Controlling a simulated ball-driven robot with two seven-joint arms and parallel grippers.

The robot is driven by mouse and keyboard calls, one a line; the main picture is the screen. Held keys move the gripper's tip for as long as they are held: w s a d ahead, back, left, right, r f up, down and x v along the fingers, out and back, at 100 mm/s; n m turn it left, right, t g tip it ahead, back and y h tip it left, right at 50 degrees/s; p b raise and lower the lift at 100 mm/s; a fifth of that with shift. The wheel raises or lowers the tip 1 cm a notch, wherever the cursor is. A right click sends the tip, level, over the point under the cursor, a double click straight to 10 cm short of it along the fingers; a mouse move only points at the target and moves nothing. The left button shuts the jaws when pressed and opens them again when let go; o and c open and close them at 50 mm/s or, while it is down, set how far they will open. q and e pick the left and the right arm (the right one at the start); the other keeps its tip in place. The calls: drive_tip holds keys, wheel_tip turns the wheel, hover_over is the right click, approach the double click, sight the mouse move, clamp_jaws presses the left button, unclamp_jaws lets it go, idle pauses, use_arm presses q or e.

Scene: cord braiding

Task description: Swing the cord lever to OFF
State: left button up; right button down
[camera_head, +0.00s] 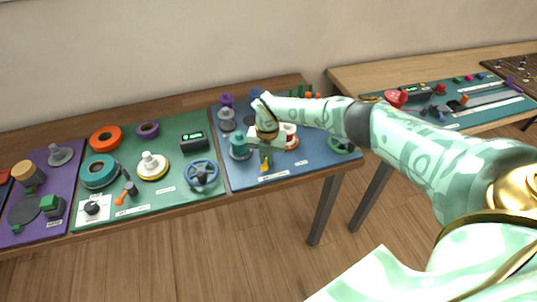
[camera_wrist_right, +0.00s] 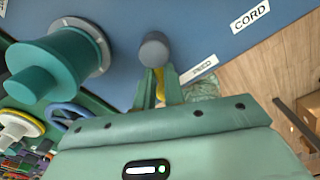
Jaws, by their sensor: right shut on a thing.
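My right gripper (camera_head: 265,156) is over the front part of the blue mat (camera_head: 240,172). In the right wrist view its two green fingers (camera_wrist_right: 160,88) are shut on a narrow yellow piece, which appears to be the cord lever (camera_wrist_right: 160,84). A round grey knob (camera_wrist_right: 154,50) is just beyond the fingertips. In the head view a bit of yellow (camera_head: 265,167) shows below the gripper. The fingers hide most of the lever, and I cannot read an ON or OFF mark. My left gripper is not in view.
A teal spool (camera_wrist_right: 62,62) stands beside the fingers on a grey flange. A "CORD" label (camera_wrist_right: 250,15) is on the mat. A blue handwheel (camera_head: 202,174) is on the green mat to the left. Grey posts (camera_head: 227,118) stand behind. The table's front edge is close.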

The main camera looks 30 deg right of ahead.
drive_tip(key=shift+w+a+m, duration=0.1)
drive_tip(key=shift+w+m, duration=0.05)
drive_tip(key=shift+m, duration=0.35)
drive_tip(key=c, duration=1.5)
unclamp_jaws()
wheel_tip(320, 180, up, 16)
drive_tip(key=p, duration=0.5)
drive_tip(key=shift+s+d+r, duration=0.15)
drive_tip(key=shift+s+d, duration=0.05)
